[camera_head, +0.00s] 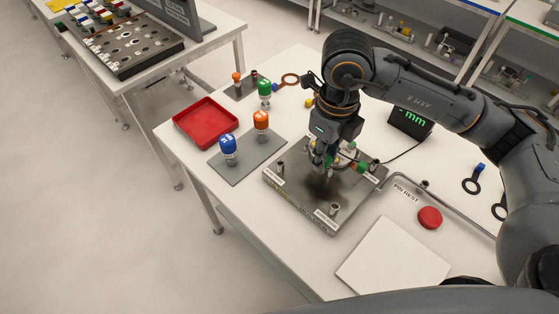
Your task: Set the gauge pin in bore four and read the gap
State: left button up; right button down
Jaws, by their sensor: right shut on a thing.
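My right gripper (327,170) points down over the metal bore plate (290,190). It is shut on a gauge pin, mostly hidden by the fingers; a bit of green shows there. Whether the pin's tip is in a bore, and which bore, I cannot tell. Short posts stand at the plate's corners. A gauge display (411,118) behind the gripper shows green "-mm" characters, partly cut off by my arm. A blue-capped pin (228,148) and an orange-capped pin (261,124) stand on a grey plate (240,165). A green-capped pin (264,91) stands behind them. My left gripper is out of view.
A red tray (206,122) lies at the table's left edge. A white pad (393,258) and a red button (430,217) lie in front and right. A bent rod (455,213) and a cable run right of the plate. Another bench stands at upper left.

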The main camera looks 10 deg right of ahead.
jog(key=s+d, duration=0.2)
jog(key=s, duration=0.1)
jog(key=s+d+b, duration=0.1)
jog(key=shift+s, duration=0.25)
jog(key=shift+f, duration=0.1)
notch_tip(320, 180, down, 7)
jog(key=b, duration=0.8)
dwell(0.7)
jog(key=shift+f+b, duration=0.1)
jog(key=shift+b, duration=0.3)
jog(key=shift+f+b, duration=0.25)
jog(key=shift+b, duration=0.5)
dwell(0.8)
jog(key=shift+f+b, duration=1.55)
jog(key=shift+b, duration=0.4)
dwell(1.0)
